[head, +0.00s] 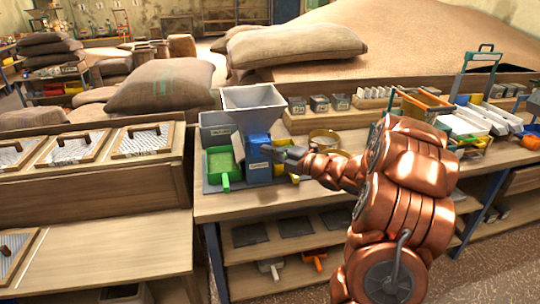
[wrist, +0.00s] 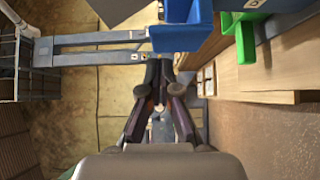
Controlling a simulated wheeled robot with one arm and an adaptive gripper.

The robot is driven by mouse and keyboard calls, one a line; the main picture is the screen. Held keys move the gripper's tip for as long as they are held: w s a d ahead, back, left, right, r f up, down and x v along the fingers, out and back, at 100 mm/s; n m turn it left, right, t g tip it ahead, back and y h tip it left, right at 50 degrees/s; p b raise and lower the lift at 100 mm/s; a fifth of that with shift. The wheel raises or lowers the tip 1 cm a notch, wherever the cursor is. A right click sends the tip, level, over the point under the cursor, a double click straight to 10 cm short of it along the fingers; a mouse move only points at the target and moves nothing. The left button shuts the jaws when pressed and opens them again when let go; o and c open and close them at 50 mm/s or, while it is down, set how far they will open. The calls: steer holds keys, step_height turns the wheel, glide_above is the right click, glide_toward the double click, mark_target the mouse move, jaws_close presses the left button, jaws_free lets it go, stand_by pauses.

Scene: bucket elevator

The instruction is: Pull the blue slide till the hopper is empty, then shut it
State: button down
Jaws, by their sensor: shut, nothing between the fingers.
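The grey hopper (head: 253,97) stands on the bench with its wide mouth up; I cannot make out what is inside it. Below it is a blue part (head: 257,165), and I cannot tell the slide apart from the housing. My gripper (head: 268,150) is at the right front of this blue part, shut and empty. In the wrist view my gripper (wrist: 158,68) points at a grey bar, just beside a blue part (wrist: 182,38); whether they touch is unclear. A green scoop-like tray (head: 221,168) sits left of the blue part and also shows in the wrist view (wrist: 245,40).
A yellow item (head: 293,171) is partly hidden behind my gripper. A round brass-coloured ring (head: 325,140) and small grey boxes (head: 319,104) stand to the right. Sacks (head: 160,86) lie behind the bench.

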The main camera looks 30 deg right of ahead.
steer(key=a+b+v, duration=0.1)
steer(key=b+v, duration=0.2)
steer(key=v, duration=0.9)
steer(key=shift+s+a+f, duration=0.15)
steer(key=shift+s+a, duration=0.1)
steer(key=shift+s, duration=0.05)
